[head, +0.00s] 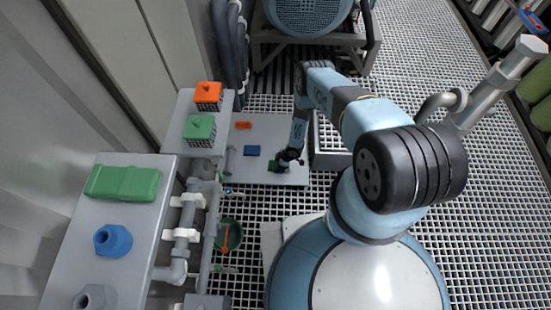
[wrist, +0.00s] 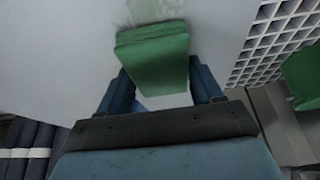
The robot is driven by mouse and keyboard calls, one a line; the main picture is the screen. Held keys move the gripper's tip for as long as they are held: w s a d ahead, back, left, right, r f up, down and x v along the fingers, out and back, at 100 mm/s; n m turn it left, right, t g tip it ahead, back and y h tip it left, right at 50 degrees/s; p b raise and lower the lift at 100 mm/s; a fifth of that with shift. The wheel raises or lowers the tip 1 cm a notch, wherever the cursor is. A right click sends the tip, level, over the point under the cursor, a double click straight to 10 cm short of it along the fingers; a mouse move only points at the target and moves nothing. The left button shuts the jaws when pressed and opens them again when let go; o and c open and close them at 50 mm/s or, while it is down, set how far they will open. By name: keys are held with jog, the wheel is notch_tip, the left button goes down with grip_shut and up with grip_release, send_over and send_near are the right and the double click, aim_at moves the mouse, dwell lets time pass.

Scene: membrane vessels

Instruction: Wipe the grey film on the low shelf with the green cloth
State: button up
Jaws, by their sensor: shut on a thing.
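My gripper (head: 287,160) is low over the low shelf (head: 293,130), near its front right part. It is shut on the green cloth (wrist: 155,60), a folded thick pad held between both fingers (wrist: 163,82). The cloth also shows small and dark in the head view (head: 274,166). It is at the shelf surface; I cannot tell whether it presses on it. A faint greyish smear, likely the grey film (wrist: 150,10), shows just beyond the cloth in the wrist view. The cloth hides what is under it. I cannot make out the film in the head view.
Pipes (head: 182,240) and a higher ledge with a green-topped box (head: 200,128) and an orange-topped box (head: 208,95) stand left.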

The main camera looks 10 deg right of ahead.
jog(key=shift+a+r, duration=0.25)
jog(key=shift+a, duration=0.25)
jog(key=shift+w+a, duration=0.1)
jog(key=shift+a, duration=0.05)
jog(key=shift+r, duration=3.4)
